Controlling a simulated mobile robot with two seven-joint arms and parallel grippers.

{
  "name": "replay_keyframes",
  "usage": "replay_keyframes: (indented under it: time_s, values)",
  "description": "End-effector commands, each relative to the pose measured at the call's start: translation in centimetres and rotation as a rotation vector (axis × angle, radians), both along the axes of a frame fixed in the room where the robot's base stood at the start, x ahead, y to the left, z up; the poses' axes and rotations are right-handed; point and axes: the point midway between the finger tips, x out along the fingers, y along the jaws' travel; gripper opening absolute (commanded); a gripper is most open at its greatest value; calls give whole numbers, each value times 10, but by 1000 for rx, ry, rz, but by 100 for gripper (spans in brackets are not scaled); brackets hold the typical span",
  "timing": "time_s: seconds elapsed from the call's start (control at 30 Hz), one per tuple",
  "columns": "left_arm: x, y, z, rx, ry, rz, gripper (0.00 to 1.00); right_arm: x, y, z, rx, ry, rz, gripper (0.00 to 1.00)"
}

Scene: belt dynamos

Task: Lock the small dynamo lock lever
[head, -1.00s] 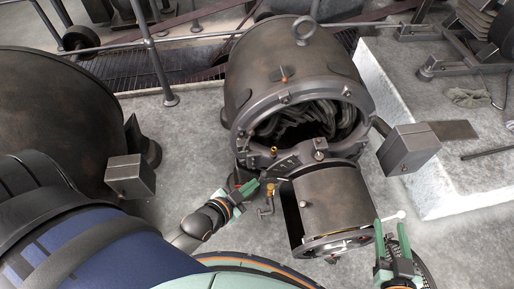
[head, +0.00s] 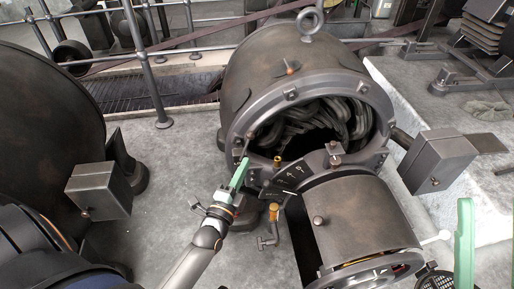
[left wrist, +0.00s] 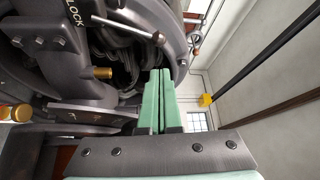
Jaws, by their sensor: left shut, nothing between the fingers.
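The dynamo (head: 250,75) stands open at its front, with dark coils inside. In the left wrist view a thin metal lever with a round ball end (left wrist: 158,38) sticks out beside a dark plate marked LOCK (left wrist: 75,14). My left gripper (head: 241,168) is at the lower left of the dynamo's front ring. In the left wrist view its green fingers (left wrist: 160,74) are together and empty, with their tips a little below the ball end. Whether they touch the lever cannot be told. My right gripper (head: 464,235) shows at the lower right as one green finger; the rest is out of frame.
A dark drum (head: 360,215) sits in front of the dynamo. A brass knob (head: 277,160) and a small tap (head: 267,240) are near my left gripper. Grey boxes (head: 438,160) (head: 98,190) stand on both sides. Bare floor (head: 170,165) lies left of the dynamo.

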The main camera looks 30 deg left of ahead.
Motion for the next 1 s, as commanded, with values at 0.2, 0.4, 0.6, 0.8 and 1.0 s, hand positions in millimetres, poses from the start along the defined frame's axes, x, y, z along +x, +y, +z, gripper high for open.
replay_keyframes:
  time_s: [0.2,0.4,0.6,0.8,1.0]
  values:
    - [0,0,1,0,1,0,0,0,0,1,0,1,0,50]
    - [9,1,1,-1,0,0,0,1,0,-3,2,4,2,50]
    - [42,6,3,0,-3,0,0,1,1,-16,9,12,12,50]
    - [76,10,7,-1,-2,-1,0,1,2,-27,23,25,25,50]
    - [95,12,9,0,2,-1,0,2,3,-35,25,37,33,50]
